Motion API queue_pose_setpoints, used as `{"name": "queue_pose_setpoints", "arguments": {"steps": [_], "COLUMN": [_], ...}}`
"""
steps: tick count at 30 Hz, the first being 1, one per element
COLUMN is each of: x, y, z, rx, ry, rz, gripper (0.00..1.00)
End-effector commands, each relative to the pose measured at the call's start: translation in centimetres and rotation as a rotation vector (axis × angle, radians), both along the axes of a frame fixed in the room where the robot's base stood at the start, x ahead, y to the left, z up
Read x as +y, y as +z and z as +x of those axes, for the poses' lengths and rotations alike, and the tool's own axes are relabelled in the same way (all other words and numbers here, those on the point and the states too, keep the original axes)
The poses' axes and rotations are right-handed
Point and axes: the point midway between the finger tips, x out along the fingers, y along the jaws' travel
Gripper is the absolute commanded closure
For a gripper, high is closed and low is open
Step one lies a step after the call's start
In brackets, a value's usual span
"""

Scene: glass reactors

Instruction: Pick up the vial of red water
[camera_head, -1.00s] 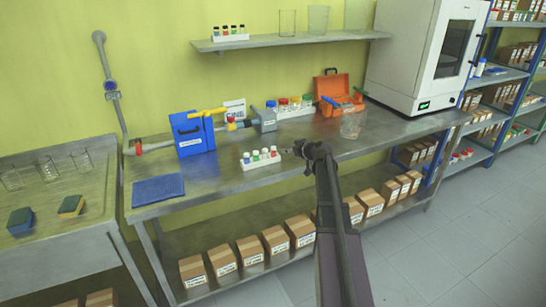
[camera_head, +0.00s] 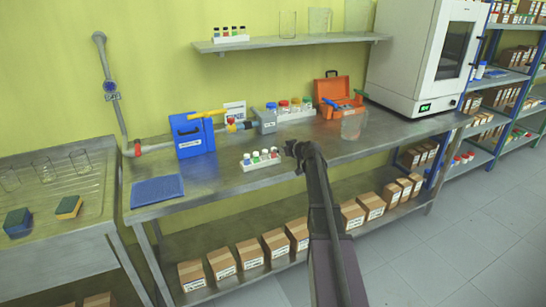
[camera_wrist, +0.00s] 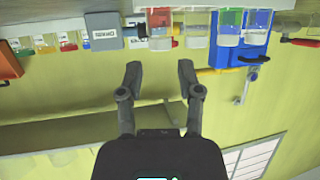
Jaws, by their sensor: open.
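A white rack (camera_head: 262,164) with several small vials stands on the metal bench in the head view. My gripper (camera_head: 293,149) is just right of the rack. Its fingers (camera_wrist: 159,68) are apart with nothing between them; the vials lie beyond the fingertips.
A blue box-like device (camera_head: 192,138) with yellow and red valves stands behind the rack. A second rack with larger bottles (camera_head: 296,107), an orange toolbox (camera_head: 338,90) and a glass beaker (camera_head: 352,126) stand farther right. A blue mat (camera_head: 158,191) lies left; bare bench surrounds the small rack.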

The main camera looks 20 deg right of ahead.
Motion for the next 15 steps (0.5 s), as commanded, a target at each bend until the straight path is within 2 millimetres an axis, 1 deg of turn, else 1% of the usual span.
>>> {"name": "queue_pose_setpoints", "arguments": {"steps": [1, 6, 10, 15], "x": [0.1, 0.6, 0.8, 0.9], "y": [-0.5, -1.2, -1.4, -1.4], "z": [0.8, 2.6, 3.2, 3.3], "rx": [0.0, 0.0, 0.0, 0.0], "ry": [0.001, 0.001, 0.0, -0.001], "rz": [-0.001, 0.0, 0.001, 0.001], "gripper": [0.54, 0.54, 0.54, 0.54]}}
